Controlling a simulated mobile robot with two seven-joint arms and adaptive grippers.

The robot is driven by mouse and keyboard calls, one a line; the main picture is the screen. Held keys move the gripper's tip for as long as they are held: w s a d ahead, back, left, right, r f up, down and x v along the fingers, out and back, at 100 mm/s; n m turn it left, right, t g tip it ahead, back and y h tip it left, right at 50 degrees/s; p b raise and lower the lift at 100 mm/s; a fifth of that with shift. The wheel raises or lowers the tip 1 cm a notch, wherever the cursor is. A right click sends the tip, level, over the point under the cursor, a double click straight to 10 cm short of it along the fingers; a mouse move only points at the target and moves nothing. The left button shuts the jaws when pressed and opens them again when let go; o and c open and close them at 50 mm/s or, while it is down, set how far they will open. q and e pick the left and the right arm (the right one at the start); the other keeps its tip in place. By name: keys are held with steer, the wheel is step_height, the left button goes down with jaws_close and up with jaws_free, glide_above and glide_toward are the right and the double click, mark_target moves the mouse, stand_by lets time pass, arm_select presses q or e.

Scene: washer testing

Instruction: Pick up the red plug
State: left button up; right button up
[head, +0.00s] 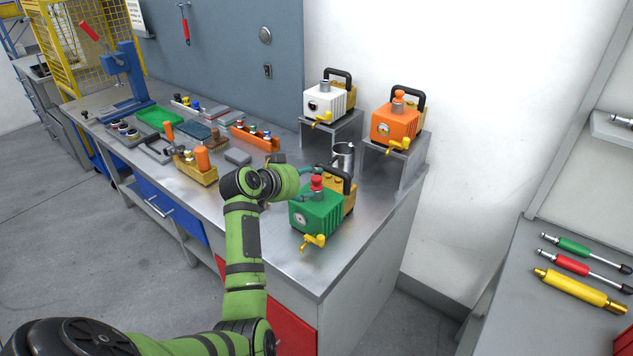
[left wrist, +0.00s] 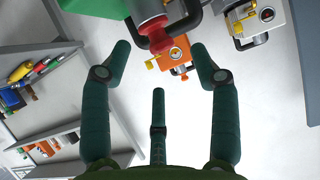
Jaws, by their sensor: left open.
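The red plug (head: 317,183) stands upright on top of the green pump-like box (head: 318,214) near the front right of the workbench. In the left wrist view the red plug (left wrist: 155,36) shows at the top, on a grey fitting beside the green box (left wrist: 90,5). My left gripper (left wrist: 158,62) is open and empty, its dark green fingers spread. The plug lies ahead of and roughly between two of its fingertips, with no visible contact. In the head view the hand is just left of the plug and partly hides its own fingers. My right gripper is not in view.
A white box (head: 327,103) and an orange box (head: 395,124) stand on metal risers behind. A metal mug (head: 343,157) is close behind the green box. The bench front right (head: 345,255) is clear.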

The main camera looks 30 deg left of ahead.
mark_target(313, 182)
arm_select(q)
steer(key=shift+f+p+x, duration=0.15)
steer(key=shift+p+x, duration=0.2)
steer(key=shift+x, duration=0.75)
steer(key=shift+f+p+x, duration=0.2)
steer(key=shift+p+x, duration=0.15)
steer(key=shift+x, duration=0.7)
steer(key=shift+s+a, duration=0.15)
